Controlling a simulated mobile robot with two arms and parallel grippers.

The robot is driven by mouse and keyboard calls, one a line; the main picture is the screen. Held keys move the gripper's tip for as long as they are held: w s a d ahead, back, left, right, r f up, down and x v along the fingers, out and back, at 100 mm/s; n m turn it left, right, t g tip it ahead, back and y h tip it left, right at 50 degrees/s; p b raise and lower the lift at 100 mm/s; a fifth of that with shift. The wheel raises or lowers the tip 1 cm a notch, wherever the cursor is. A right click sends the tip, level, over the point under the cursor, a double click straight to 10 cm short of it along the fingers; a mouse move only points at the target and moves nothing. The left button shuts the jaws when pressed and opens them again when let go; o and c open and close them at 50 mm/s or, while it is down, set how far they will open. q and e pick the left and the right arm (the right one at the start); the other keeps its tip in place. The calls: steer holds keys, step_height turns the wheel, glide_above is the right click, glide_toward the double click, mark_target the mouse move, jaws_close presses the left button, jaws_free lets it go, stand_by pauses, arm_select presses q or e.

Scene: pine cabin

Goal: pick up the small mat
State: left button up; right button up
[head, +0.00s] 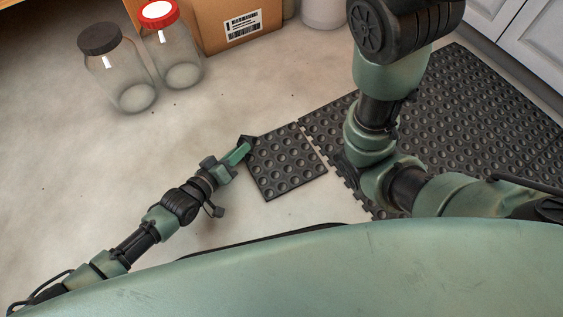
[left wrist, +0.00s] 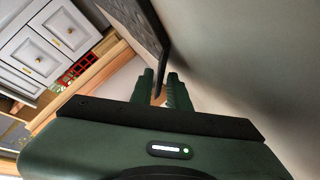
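The small mat (head: 287,160) is a black rubber square with round bumps, left of a large mat of the same kind. My left gripper (head: 241,151) is at its upper left corner, and the green fingers overlap that corner. In the left wrist view the mat (left wrist: 142,22) is a dark slab seen nearly edge-on. Its edge runs in between the two fingers (left wrist: 164,88), which stand close together around it. A shaded band shows along the mat beside the pale floor. My right arm crosses the head view at the right, with its gripper out of sight.
The large mat (head: 462,120) lies at the right, partly behind my right arm. Two glass jars, one dark-lidded (head: 118,72) and one red-lidded (head: 173,47), stand upper left near a cardboard box (head: 225,30). White cabinets (head: 528,40) are upper right. The left floor is clear.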

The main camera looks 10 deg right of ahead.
arm_select(q)
steer(key=shift+w+d+f, duration=0.15)
steer(key=shift+w+d, duration=0.25)
jaws_close()
stand_by(1.2)
